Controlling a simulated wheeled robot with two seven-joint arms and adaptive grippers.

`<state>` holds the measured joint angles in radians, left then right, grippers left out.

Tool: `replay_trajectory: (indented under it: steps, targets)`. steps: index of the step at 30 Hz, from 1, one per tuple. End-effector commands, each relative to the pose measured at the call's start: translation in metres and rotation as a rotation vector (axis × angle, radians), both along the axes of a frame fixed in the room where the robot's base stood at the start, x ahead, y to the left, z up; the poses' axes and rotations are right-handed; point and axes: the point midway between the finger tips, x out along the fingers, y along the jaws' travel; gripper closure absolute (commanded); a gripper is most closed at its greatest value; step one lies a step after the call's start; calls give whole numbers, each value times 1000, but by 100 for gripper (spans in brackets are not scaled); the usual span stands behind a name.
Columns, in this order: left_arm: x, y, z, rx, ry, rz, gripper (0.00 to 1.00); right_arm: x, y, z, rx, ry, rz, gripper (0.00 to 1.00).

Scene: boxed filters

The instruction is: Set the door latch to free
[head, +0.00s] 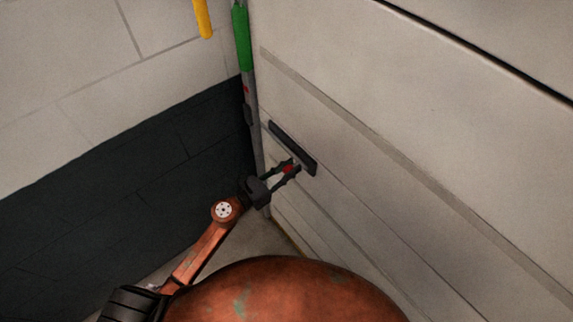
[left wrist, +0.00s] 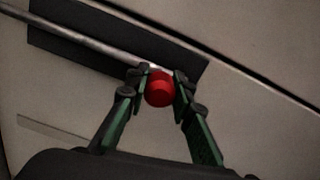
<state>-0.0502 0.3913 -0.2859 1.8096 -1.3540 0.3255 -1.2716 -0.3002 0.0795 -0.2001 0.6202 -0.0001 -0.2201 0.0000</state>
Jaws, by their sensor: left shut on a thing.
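The door latch has a dark backplate (head: 293,147) on the pale panelled door, with a red knob (head: 288,169) standing out from it. In the left wrist view the red knob (left wrist: 159,89) sits between my fingertips, at the end of a grey bar (left wrist: 85,38) that runs across the dark plate (left wrist: 60,40). My left gripper (head: 284,172) is shut on the red knob, one finger on each side. It also shows in the left wrist view (left wrist: 160,88). My right gripper is in neither view.
The pale panelled door (head: 420,130) fills the right side. A green and grey upright post (head: 243,45) stands at its left edge, beside a wall of pale and dark blocks (head: 90,60). A yellow bar (head: 202,18) hangs at the top.

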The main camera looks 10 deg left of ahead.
Motion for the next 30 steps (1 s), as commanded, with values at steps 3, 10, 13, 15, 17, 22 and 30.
replay_trajectory:
  steps: [3, 10, 13, 15, 17, 22, 30]
  targets:
    - [-2, -4, -1, -1, 2, -9, 77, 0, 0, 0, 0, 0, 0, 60]
    - [-2, -3, -1, -1, 2, -8, 61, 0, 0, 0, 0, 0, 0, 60]
    - [-1, -2, -1, -1, 2, -6, 60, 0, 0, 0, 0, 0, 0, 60]
    - [-1, -2, -1, -1, 2, -5, 60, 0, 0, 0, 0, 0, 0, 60]
    - [-1, -1, -1, -1, 2, -4, 60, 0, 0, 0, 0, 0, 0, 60]
    - [-6, 3, -1, -1, 4, -3, 60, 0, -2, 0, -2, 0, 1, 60]
    - [-45, 33, -3, 0, 6, -3, 60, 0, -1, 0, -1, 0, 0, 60]
